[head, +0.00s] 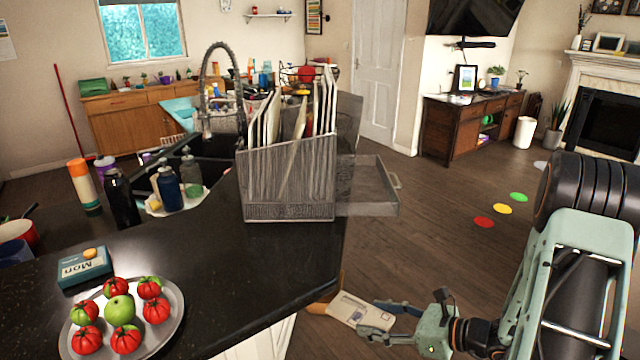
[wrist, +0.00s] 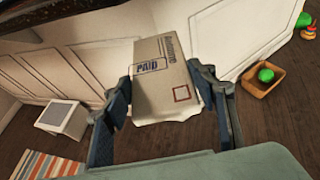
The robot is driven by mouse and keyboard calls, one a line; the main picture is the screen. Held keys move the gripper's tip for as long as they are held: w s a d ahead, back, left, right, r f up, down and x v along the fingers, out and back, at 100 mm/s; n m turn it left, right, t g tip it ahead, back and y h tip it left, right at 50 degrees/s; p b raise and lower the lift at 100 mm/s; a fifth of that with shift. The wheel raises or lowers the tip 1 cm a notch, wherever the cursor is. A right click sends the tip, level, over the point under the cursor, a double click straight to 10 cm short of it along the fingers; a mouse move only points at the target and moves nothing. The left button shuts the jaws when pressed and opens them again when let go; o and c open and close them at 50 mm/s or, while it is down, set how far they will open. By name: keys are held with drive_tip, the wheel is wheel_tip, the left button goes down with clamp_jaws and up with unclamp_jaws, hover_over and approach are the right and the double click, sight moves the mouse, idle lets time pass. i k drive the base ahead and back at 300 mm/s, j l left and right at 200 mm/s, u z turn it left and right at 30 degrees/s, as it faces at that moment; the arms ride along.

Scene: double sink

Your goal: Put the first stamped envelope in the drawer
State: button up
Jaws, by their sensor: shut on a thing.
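A stamped envelope (head: 360,311) is held by my gripper (head: 383,318) beyond the counter's right edge, low in the head view. In the wrist view the envelope (wrist: 168,78) shows a PAID stamp and a small red square, and my gripper (wrist: 170,105) is shut on it with a finger on each side. The open drawer (head: 394,181) sticks out to the right from a grey wooden organizer (head: 289,182) on the counter. The drawer is farther away and higher in the picture than my gripper. Several upright envelopes or papers (head: 262,122) stand in the organizer.
A dark counter (head: 230,262) lies left of my gripper. It bears a plate (head: 172,333) of tomatoes and an apple, a blue box (head: 84,267) and bottles (head: 168,187). A basket (wrist: 264,83) stands on the floor. Open floor lies right of the drawer.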

sight(357, 175)
drive_tip(key=i+l+u, duration=0.2)
drive_tip(key=u, duration=0.15)
drive_tip(key=i+l+u, duration=0.2)
drive_tip(key=u, duration=0.15)
